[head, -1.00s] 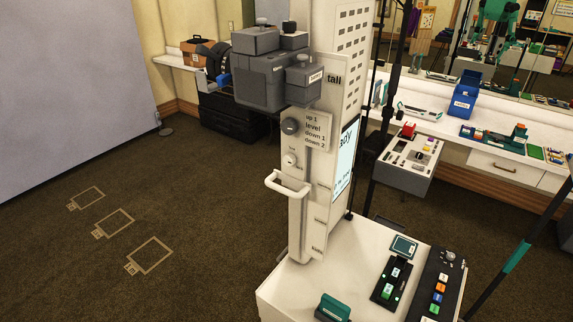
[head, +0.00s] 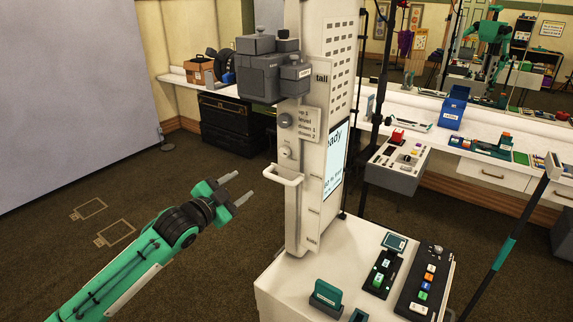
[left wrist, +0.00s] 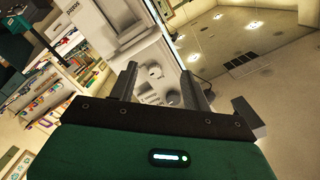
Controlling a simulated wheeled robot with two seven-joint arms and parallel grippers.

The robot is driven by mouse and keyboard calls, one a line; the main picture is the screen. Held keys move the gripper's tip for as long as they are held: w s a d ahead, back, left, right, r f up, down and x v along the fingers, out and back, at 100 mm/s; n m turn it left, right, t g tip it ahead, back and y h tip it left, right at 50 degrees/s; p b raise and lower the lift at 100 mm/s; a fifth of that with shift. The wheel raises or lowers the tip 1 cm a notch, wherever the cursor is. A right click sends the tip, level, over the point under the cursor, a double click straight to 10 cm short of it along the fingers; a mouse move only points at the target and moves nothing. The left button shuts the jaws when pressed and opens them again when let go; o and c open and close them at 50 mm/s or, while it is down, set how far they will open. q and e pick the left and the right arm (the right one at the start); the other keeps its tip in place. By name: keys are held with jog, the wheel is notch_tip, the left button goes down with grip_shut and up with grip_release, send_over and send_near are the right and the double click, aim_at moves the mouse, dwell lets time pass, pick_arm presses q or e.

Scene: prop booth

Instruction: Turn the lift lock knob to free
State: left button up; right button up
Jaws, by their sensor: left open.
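The lift lock knob appears to be the small pale round knob (head: 286,152) on the front of the tall white column (head: 308,190). The small print beside it is too blurred to read, so I cannot tell its setting. A larger grey knob (head: 286,120) sits above it, beside a plate reading level, down 1 and down 2. My left gripper (head: 238,187) is open and empty, left of and lower than the pale knob, touching nothing. In the left wrist view two round knobs show between and beyond the open fingers (left wrist: 160,72). My right gripper is not in view.
A white bar handle (head: 285,175) sticks out just below the pale knob. The white base (head: 275,280) carries a teal block (head: 326,293) and button panels. Carpet left of the column is open.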

pick_arm(q)
notch_tip(320, 180, up, 5)
jog(key=s+d+m+h, duration=0.1)
jog(key=s+d+m, duration=0.1)
jog(key=s, duration=0.1)
jog(key=p, duration=0.5)
send_near(283, 153)
jog(key=x, duration=0.6)
jog(key=shift+w+d, duration=0.1)
jog(key=shift+w, duration=0.2)
jog(key=shift+x, duration=0.9)
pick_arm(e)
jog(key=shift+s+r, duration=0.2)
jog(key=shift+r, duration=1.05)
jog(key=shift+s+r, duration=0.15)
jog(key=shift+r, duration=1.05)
pick_arm(q)
jog(key=shift+c, duration=0.2)
jog(key=c, duration=1)
